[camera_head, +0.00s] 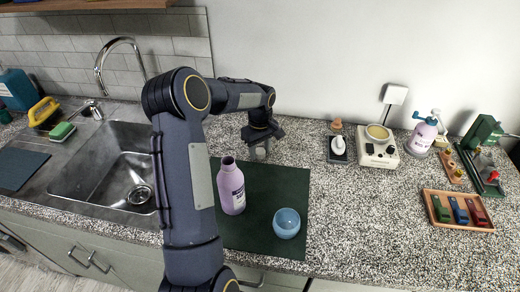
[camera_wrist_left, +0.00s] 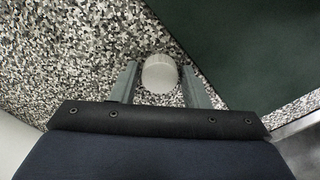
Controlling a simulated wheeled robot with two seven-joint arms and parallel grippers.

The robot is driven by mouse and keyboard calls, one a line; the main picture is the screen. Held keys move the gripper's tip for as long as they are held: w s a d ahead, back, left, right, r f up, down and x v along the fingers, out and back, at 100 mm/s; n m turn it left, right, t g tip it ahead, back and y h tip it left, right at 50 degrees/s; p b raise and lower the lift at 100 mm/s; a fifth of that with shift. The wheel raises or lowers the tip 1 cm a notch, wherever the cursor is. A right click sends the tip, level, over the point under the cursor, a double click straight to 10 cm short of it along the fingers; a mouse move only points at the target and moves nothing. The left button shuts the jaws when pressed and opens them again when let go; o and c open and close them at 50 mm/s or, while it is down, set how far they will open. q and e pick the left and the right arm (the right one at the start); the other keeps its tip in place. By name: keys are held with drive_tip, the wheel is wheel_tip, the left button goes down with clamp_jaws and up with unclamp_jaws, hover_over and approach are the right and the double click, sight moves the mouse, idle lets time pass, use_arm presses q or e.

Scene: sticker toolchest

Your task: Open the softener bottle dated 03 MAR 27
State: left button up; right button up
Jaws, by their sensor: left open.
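A lilac bottle (camera_head: 231,190) stands upright on the dark green mat (camera_head: 265,190), its neck without a cap. Its label is too small to read. My left gripper (camera_head: 262,150) is low near the mat's back edge, behind and right of the first bottle. In the wrist view my left gripper (camera_wrist_left: 161,85) is open, with a pale round cap (camera_wrist_left: 160,73) between its fingers, narrow gaps beside it. I cannot tell whether the cap rests on the counter.
A blue bowl (camera_head: 286,223) stands on the mat, right of the bottle. The sink (camera_head: 100,170) is at left. A white device (camera_head: 377,150), a soap dispenser (camera_head: 338,146) and a wooden tray (camera_head: 457,222) are at right. The counter's front right is free.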

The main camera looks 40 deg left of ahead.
sight(260, 151)
use_arm(q)
wheel_tip(260, 151, up, 12)
drive_tip(key=s+d+r+m+t, duration=0.1)
drive_tip(key=s+d+r+m, duration=0.2)
drive_tip(key=s+d+r, duration=0.2)
drive_tip(key=s+d+f+m+t+h, duration=0.2)
drive_tip(key=s+d+m, duration=0.3)
drive_tip(key=s+d, duration=0.3)
drive_tip(key=s+d+f+m+t+h, duration=0.1)
drive_tip(key=s+d+f+m+t, duration=0.1)
drive_tip(key=s+d+m, duration=0.3)
drive_tip(key=s+d, duration=0.4)
drive_tip(key=s, duration=0.4)
drive_tip(key=shift+s+t+h+b, duration=0.3)
drive_tip(key=shift+h+b, duration=0.1)
